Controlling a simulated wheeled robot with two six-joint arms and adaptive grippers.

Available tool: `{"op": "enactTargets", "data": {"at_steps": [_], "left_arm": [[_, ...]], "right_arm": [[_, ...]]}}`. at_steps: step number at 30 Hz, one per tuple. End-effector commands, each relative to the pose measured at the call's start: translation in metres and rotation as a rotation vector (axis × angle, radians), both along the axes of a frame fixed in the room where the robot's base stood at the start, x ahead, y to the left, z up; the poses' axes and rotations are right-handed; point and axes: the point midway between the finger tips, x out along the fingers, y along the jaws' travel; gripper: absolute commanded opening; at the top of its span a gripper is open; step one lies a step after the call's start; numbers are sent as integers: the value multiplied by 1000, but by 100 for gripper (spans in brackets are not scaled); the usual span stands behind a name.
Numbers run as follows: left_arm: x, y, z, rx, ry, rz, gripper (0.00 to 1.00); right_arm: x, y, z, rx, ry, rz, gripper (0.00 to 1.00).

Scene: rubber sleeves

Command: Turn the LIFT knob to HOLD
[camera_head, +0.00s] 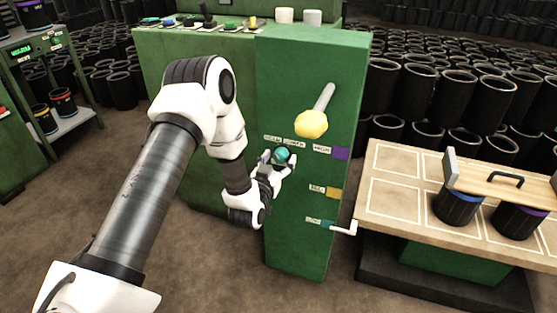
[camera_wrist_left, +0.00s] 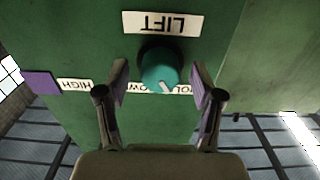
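The LIFT knob is a round teal knob (camera_head: 281,155) on the front of the green cabinet (camera_head: 300,210); it shows larger in the left wrist view (camera_wrist_left: 158,65). A white mark on its face points down and slightly right in that view, between partly hidden labels. The upside-down LIFT label (camera_wrist_left: 162,24) is above it there. My left gripper (camera_head: 279,165) is at the knob, its fingers apart on both sides of it in the left wrist view (camera_wrist_left: 160,85), with gaps showing. The HIGH label (camera_wrist_left: 75,85) is readable; the others are partly covered. My right gripper is out of view.
A yellow ball-ended lever (camera_head: 311,124) juts out above the knob. A white crank handle (camera_head: 345,229) sticks out lower right. A table (camera_head: 390,215) with dark sleeves (camera_head: 457,207) and a handled board (camera_head: 500,180) stands to the right. Black sleeves fill the background.

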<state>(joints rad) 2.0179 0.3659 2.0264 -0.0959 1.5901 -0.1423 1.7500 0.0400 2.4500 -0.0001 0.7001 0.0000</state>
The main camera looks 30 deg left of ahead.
Motion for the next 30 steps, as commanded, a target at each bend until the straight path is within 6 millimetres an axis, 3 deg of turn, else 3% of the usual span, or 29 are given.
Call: {"op": "enactTargets", "data": {"at_steps": [8, 21, 30], "left_arm": [[-11, -3, -1, 0, 2, 1, 67], [-107, -26, -1, -1, 4, 0, 67], [-117, -28, 0, 0, 0, 0, 67]], "right_arm": [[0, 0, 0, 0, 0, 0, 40], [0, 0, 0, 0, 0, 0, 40], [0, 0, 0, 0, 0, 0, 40]]}}
